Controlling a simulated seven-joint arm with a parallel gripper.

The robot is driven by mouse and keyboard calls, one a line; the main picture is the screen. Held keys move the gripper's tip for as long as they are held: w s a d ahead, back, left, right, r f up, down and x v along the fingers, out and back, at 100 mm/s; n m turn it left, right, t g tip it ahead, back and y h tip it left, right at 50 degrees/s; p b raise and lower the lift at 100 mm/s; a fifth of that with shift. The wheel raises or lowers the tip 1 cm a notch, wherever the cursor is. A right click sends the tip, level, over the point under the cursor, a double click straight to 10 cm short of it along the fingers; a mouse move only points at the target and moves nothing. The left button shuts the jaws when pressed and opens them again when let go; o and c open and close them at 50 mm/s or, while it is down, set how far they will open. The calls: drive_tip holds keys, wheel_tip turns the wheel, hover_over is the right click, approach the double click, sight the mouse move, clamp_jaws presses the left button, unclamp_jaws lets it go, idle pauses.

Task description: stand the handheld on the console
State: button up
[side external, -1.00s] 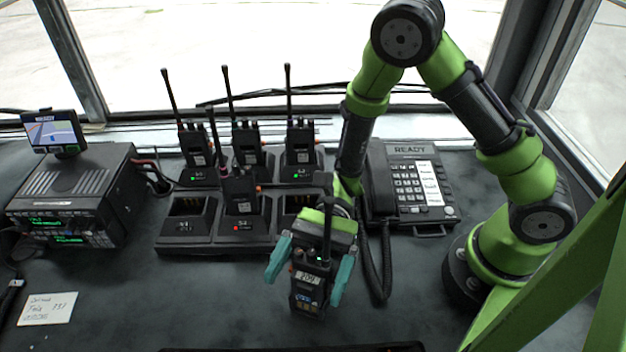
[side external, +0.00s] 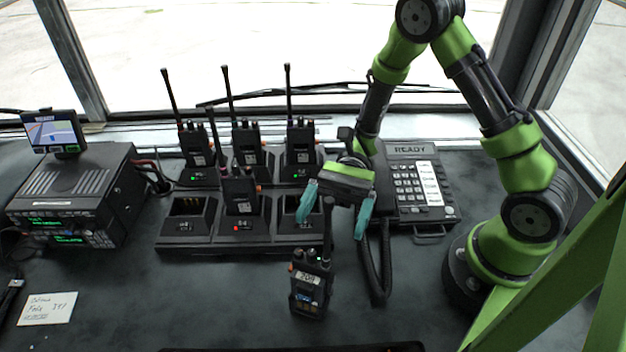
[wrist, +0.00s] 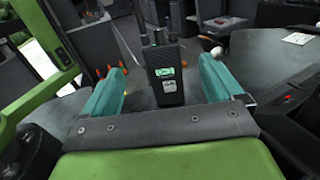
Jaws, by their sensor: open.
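The handheld (side external: 309,285), a dark radio with a small display reading what looks like 209, stands upright on the dark console (side external: 200,310) in front of the charger rack. It touches nothing else that I can see. My gripper (side external: 335,215) is open and empty, above and behind the handheld, its teal fingers spread apart. In the wrist view, a dark radio (wrist: 165,75) with a lit green label shows beyond and between the open fingers (wrist: 165,85); I cannot tell which radio it is.
A charger rack (side external: 215,243) holds several radios with tall antennas; its front left slot (side external: 187,207) is empty. A desk phone (side external: 415,185) with a coiled cord stands to the right. A radio unit (side external: 70,195) and a paper note (side external: 47,309) are at the left.

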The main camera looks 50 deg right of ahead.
drive_tip(key=s+d+r+n+t+h, duration=0.2)
drive_tip(key=d+r+n+t+h, duration=0.7)
drive_tip(key=d+r+t+h, duration=0.3)
drive_tip(key=shift+r+t+h, duration=1.1)
drive_tip(key=shift+r+h, duration=0.2)
drive_tip(key=shift+r, duration=0.25)
